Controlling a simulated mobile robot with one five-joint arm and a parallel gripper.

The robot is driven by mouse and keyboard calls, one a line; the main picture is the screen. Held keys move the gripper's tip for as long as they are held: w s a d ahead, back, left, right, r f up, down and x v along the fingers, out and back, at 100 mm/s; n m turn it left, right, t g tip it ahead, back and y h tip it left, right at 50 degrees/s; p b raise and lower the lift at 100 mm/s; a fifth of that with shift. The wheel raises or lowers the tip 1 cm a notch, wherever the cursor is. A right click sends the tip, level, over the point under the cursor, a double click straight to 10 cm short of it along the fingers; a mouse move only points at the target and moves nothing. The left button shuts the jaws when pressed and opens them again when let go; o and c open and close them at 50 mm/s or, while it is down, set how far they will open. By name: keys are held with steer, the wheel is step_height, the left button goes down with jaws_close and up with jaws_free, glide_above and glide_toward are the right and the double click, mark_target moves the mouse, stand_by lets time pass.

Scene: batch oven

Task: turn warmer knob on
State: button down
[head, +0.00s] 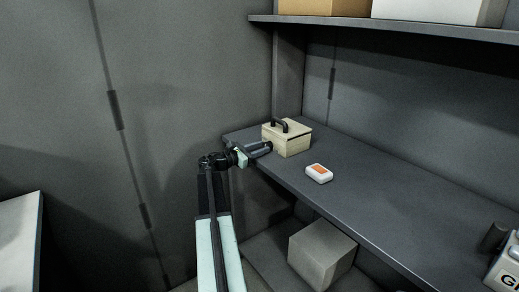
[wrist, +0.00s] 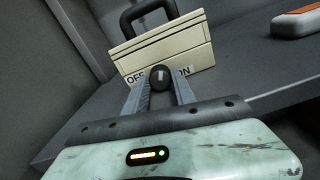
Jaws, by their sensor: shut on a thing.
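The warmer is a small cream box (head: 291,141) with a dark handle on top, standing at the left end of the shelf. In the wrist view the box (wrist: 165,52) shows OFF on the left and ON on the right of its front. A round black knob (wrist: 160,77) with a light line sits between these words. The line looks about upright in the picture. My gripper (wrist: 160,88) has its two fingers on either side of the knob, shut on it. In the head view my gripper (head: 266,149) reaches the box's front from the left.
A white and orange block (head: 319,173) lies on the dark shelf (head: 375,218) right of the box. A grey box (head: 322,254) sits below. An upper shelf (head: 400,32) carries boxes. A labelled object (head: 506,268) stands at the right edge.

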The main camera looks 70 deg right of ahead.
steer(key=shift+m, duration=0.6)
steer(key=c, duration=1)
jaws_free()
steer(key=shift+c, duration=0.2)
steer(key=v, duration=0.7)
steer(key=shift+w+a, duration=0.2)
steer(key=shift+a, duration=0.15)
